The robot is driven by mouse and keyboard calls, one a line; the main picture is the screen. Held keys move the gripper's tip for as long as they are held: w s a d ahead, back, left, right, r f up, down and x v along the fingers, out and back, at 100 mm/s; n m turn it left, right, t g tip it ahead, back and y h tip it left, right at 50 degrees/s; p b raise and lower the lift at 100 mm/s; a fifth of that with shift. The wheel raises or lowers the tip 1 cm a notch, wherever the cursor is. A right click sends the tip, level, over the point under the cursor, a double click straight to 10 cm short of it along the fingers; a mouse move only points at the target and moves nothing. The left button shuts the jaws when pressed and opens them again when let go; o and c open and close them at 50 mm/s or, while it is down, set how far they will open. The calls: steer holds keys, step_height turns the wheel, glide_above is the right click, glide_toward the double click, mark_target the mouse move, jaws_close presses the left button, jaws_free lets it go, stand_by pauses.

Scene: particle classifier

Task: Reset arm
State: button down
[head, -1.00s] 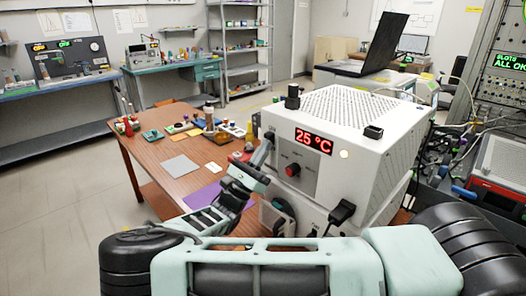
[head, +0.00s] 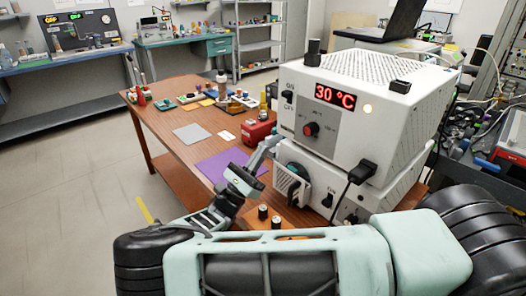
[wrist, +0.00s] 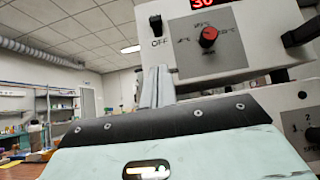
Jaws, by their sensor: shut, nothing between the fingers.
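My gripper (head: 268,146) is shut and empty, in front of the lower left of the white machine (head: 385,68). In the wrist view its fingers (wrist: 154,90) are together and point up, close to the black ON/OFF switch (wrist: 153,76). I cannot tell whether they touch the machine. That switch (head: 288,97) is in plain sight in the head view. The red display (head: 335,95) reads 30 °C. A red-centred knob (head: 311,129) is below it and also shows in the wrist view (wrist: 208,37).
A second white unit (head: 318,180) with a round port stands under the machine. The brown table (head: 165,125) holds a purple mat (head: 222,166), a grey sheet (head: 188,134), a red box (head: 258,133) and small bottles. Floor at left is clear.

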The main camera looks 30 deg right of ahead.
stand_by(0.4)
steer(key=s+d+f+m+g+y, duration=0.1)
steer(key=s+f+m+g+y, duration=0.2)
steer(key=s+g+y, duration=0.3)
steer(key=s+f+m+g+y, duration=0.3)
steer(key=s+m+g+y, duration=0.1)
steer(key=s+y, duration=0.3)
steer(key=s+a+r+m+t+y, duration=0.4)
steer(key=s+a+r+m+y, duration=0.1)
steer(key=s+a+r+y, duration=0.8)
steer(key=s+a+y, duration=0.1)
steer(key=s+a, duration=0.1)
steer(key=a, duration=0.1)
steer(key=shift+a+r+m+t, duration=0.25)
steer(key=shift+m+t, duration=0.05)
steer(key=shift+t, duration=0.1)
